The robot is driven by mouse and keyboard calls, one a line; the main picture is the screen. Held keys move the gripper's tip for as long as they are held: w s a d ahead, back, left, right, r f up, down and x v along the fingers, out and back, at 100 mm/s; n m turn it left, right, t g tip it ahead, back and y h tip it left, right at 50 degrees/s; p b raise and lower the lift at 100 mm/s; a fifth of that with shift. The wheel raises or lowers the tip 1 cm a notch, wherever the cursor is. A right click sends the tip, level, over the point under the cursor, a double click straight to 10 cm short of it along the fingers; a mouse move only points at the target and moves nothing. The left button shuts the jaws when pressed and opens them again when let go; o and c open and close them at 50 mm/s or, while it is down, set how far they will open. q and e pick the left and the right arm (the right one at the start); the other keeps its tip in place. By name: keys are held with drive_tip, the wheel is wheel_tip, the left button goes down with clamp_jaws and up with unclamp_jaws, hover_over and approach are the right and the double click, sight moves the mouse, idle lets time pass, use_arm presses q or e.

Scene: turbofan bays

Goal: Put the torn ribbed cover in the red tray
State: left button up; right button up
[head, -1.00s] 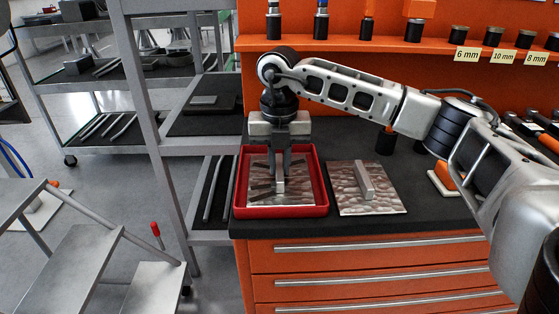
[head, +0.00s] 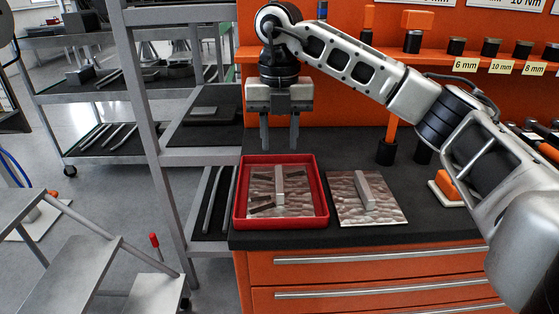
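The red tray (head: 324,214) sits on the dark top of the orange cabinet. A square ribbed cover (head: 295,203) with dark torn-looking patches and an upright grey grip bar lies flat inside the tray. A second ribbed cover (head: 348,211), without dark patches and with a similar bar, lies on the worktop just right of the tray. My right gripper (head: 280,146) hangs above the back edge of the tray, fingers pointing down and apart, with nothing between them. My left gripper is not in the head view.
A grey shelf rack (head: 143,95) stands close on the left of the cabinet. Tools stand along the orange ledge (head: 440,62) at the back. An orange block (head: 446,184) lies on a white pad at the right. A step ladder (head: 75,262) is at lower left.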

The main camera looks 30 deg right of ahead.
drive_tip(key=s+a+f+n+g+y, duration=0.1)
drive_tip(key=s+a+f+n+y, duration=0.15)
drive_tip(key=a, duration=0.45)
drive_tip(key=s+a+f+n+g+y, duration=0.1)
drive_tip(key=a+f+y, duration=0.15)
drive_tip(key=a, duration=0.45)
drive_tip(key=s+a+f+n+g+y, duration=0.1)
drive_tip(key=s+a+n+y, duration=0.15)
drive_tip(key=a, duration=0.45)
drive_tip(key=s+a+r+m+y, duration=0.1)
drive_tip(key=s+a+r+y, duration=0.15)
drive_tip(key=a+y, duration=0.3)
drive_tip(key=s+a+r+m+y, duration=0.1)
drive_tip(key=s+a+r+y, duration=0.15)
drive_tip(key=a+y, duration=0.35)
drive_tip(key=w+d+f+m+t+h, duration=0.2)
drive_tip(key=d+f+m+t+h, duration=0.25)
drive_tip(key=m+t, duration=0.65)
drive_tip(key=w+d+f+m+t+h, duration=0.35)
drive_tip(key=d+f+m+t, duration=0.2)
drive_tip(key=m+t, duration=0.6)
drive_tip(key=s+d+f+m+g+h, duration=0.3)
drive_tip(key=s+f, duration=0.3)
drive_tip(key=f, duration=0.4)
drive_tip(key=s+d+f+m+g+h, duration=0.4)
drive_tip(key=s+f+m+g, duration=0.1)
drive_tip(key=f, duration=0.5)
drive_tip(key=shift+s+f+m+g+h, duration=0.35)
drive_tip(key=shift+s+g+h, duration=0.1)
drive_tip(key=shift+s, duration=0.7)
